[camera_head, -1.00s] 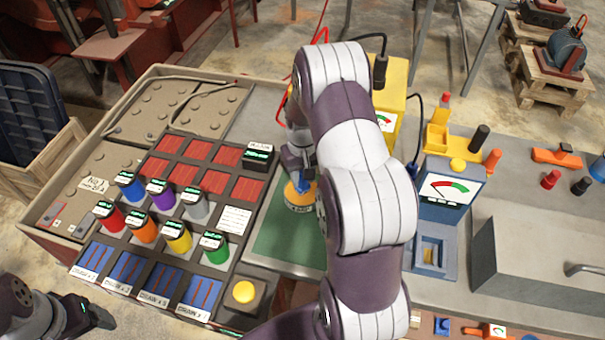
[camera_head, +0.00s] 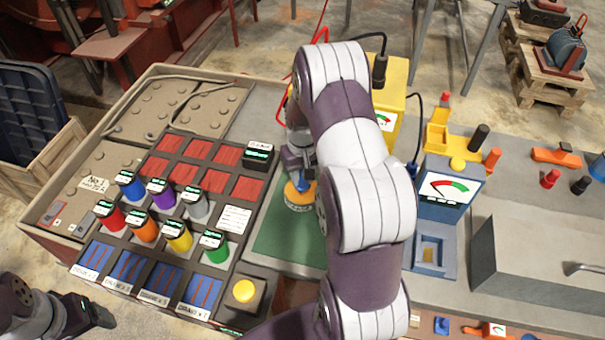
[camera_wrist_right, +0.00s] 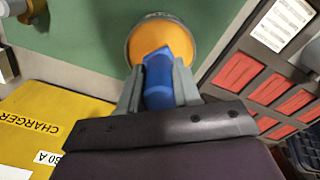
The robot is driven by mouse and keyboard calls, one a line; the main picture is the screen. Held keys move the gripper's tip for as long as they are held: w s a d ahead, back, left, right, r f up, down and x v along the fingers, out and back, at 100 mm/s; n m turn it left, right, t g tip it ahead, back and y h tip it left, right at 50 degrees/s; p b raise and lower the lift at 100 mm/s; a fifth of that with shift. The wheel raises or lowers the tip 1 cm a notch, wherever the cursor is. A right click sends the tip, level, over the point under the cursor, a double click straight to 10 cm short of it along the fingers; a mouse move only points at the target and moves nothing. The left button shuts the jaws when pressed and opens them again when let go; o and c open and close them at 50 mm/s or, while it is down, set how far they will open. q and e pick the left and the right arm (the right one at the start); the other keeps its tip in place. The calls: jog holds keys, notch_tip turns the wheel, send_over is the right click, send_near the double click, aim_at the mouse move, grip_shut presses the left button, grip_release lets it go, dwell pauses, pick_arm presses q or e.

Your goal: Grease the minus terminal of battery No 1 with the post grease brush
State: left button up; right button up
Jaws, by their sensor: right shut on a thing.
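My right gripper (camera_wrist_right: 158,90) is shut on a blue handle (camera_wrist_right: 158,75), seemingly that of the post grease brush. The handle's far end is at a round orange pot (camera_wrist_right: 190,28) on a green mat; the brush tip is hidden. In the head view the pot (camera_head: 299,201) shows beside my right gripper (camera_head: 303,180), which my arm partly covers. Battery No 1 (camera_head: 110,160) is at the left, with a "No 1" label. Two small patches, one reddish, lie near its front-left corner; which is the minus terminal is unclear. My left gripper (camera_head: 95,312) is at bottom left, its jaws unclear.
A rack (camera_head: 232,213) with several coloured cylinders and red and blue slots stands between the battery and the green mat (camera_head: 275,235). A yellow charger (camera_wrist_right: 45,125) is close beside my right gripper. A blue gauge box (camera_head: 450,200) and grey case (camera_head: 540,240) are at right.

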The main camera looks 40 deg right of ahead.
notch_tip(320, 180, up, 7)
jog(key=p, duration=0.6)
dwell(0.7)
